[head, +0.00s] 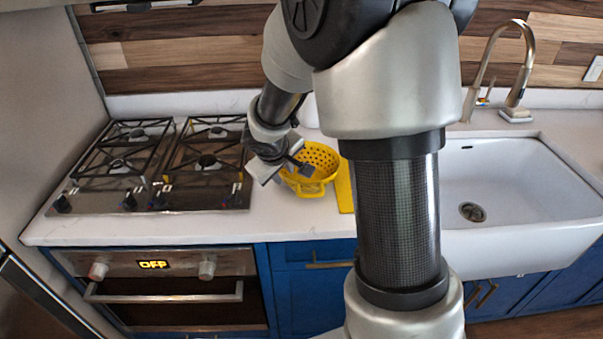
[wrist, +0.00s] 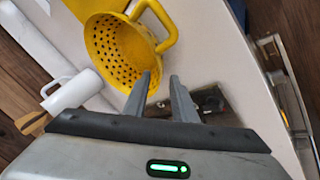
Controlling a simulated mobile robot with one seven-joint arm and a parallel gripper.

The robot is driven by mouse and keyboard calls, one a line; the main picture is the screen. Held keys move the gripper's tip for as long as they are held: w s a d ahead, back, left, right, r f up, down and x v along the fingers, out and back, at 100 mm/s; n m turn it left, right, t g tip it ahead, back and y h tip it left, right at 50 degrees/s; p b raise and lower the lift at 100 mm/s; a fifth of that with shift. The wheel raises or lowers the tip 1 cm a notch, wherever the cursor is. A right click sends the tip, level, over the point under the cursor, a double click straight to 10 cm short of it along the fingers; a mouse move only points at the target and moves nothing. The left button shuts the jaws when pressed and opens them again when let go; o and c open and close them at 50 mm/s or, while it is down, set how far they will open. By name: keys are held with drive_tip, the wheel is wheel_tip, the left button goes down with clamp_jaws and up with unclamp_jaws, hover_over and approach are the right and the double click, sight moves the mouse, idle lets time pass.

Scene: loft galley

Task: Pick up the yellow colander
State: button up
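The yellow colander (head: 320,160) stands on the white counter between the stove and the sink, partly hidden by my gripper in the head view. In the wrist view the colander (wrist: 108,50) shows its perforated bowl, with a looped handle (wrist: 172,22) on its rim. My gripper (wrist: 160,76) is open, its two fingers apart, with the left finger overlapping the near rim of the colander in that view. In the head view my gripper (head: 284,172) is at the colander's left side. I cannot tell whether the fingers touch it.
A flat yellow object (head: 345,190) lies right of the colander. The stove (head: 150,165) is at left, the white sink (head: 520,180) at right.

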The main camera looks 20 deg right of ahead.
sight(285, 177)
drive_tip(key=shift+x, duration=2.95)
drive_tip(key=shift+w+r, duration=0.1)
clamp_jaws()
